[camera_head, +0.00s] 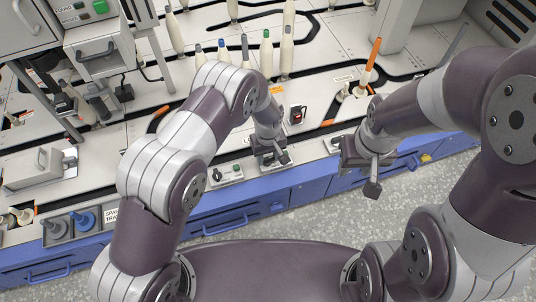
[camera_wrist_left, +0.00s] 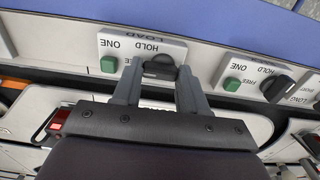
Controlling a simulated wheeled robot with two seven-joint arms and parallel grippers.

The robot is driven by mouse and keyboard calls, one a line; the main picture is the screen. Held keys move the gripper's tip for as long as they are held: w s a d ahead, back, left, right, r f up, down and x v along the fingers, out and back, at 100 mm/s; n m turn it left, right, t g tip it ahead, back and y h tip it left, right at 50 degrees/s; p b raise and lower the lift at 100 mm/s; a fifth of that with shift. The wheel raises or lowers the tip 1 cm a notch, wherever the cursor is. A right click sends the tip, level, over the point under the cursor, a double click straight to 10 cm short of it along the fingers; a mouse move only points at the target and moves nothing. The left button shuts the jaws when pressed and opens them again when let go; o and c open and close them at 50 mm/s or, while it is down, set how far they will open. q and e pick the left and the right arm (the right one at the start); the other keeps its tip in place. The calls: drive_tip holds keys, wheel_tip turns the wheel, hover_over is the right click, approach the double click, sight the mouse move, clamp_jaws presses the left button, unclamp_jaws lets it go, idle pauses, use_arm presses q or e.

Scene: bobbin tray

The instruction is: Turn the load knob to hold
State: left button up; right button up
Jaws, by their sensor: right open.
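The load knob (camera_wrist_left: 160,66) is a black knob on a light panel (camera_wrist_left: 116,46) marked LOAD, HOLD and ONE, with a green button beside it. The gripper hides part of the lettering, and I cannot make out the knob's pointer. My left gripper (camera_wrist_left: 158,72) has a finger on each side of the knob, with no clear gap showing, and looks shut on it. In the head view my left gripper (camera_head: 272,156) is at the bench's front edge and covers the load panel. My right gripper (camera_head: 372,172) is open and empty, above the front edge further right.
A similar panel with a black knob (camera_wrist_left: 278,88) and green button stands beside the load panel; it also shows in the head view (camera_head: 224,174). A red switch (camera_head: 297,115) lies behind my left gripper. Several bobbins stand at the back. Blue drawers (camera_head: 240,220) run along the front.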

use_arm(q)
drive_tip(key=m+p, duration=0.2)
drive_tip(key=m, duration=0.1)
drive_tip(key=shift+r, duration=0.15)
drive_tip(key=m+p, duration=0.2)
drive_tip(key=m, duration=0.2)
drive_tip(key=shift+s+m, duration=0.1)
drive_tip(key=shift+m, duration=0.2)
drive_tip(key=m+p, duration=0.1)
drive_tip(key=m, duration=0.4)
drive_tip(key=m+p, duration=0.1)
drive_tip(key=m, duration=0.4)
drive_tip(key=shift+a, duration=0.1)
drive_tip(key=shift+m, duration=0.3)
drive_tip(key=o, duration=1.1)
drive_tip(key=shift+s, duration=0.1)
drive_tip(key=shift+c, duration=0.2)
